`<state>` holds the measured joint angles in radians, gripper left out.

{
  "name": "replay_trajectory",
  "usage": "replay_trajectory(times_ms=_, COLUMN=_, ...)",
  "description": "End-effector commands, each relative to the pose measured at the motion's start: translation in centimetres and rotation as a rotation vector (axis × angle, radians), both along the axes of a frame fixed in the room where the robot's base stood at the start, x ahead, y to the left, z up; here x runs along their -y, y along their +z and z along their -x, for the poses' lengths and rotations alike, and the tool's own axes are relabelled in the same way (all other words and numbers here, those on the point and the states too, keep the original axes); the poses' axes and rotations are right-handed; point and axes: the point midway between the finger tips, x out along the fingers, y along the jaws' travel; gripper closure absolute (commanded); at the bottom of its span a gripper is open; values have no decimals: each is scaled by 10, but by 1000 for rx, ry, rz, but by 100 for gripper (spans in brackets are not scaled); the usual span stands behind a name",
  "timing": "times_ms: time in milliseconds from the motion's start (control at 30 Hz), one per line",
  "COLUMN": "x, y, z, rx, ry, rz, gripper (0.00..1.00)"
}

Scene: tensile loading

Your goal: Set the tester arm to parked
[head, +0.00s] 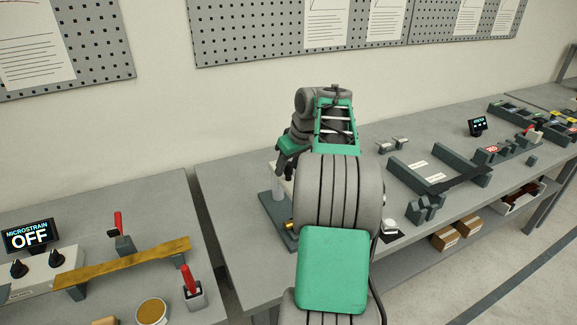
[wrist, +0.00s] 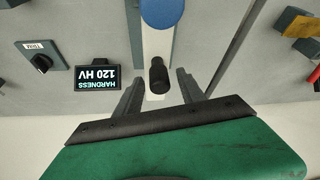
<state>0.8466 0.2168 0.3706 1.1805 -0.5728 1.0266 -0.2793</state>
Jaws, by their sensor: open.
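In the wrist view, a pale bar with a blue round cap, which looks like the tester arm (wrist: 158,45), comes down from the top. A black knob (wrist: 157,72) is at its near end. My gripper (wrist: 160,80) is open, with one dark finger on each side of the knob. I see gaps between the fingers and the knob; the depth between them is hard to tell. In the head view, the tester's dark base (head: 272,211) and pale post (head: 278,183) show partly. My arm hides most of the tester.
A small screen (wrist: 97,78) reading HARDNESS 120 HV and a black dial (wrist: 41,62) lie left of the arm in the wrist view. Grey fixtures (head: 440,167) stand on the right.

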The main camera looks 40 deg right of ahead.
Motion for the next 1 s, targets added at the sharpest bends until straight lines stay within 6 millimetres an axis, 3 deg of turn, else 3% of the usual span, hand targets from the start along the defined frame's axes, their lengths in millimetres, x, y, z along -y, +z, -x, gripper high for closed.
replay_trajectory(times_ms=200, x=0, y=0, z=0, rx=0, ry=1, rz=0, gripper=54)
replay_trajectory(times_ms=767, x=0, y=0, z=0, rx=1, ry=0, rz=1, gripper=100)
replay_trajectory(times_ms=1000, x=0, y=1, z=0, rx=1, ry=0, rz=1, gripper=100)
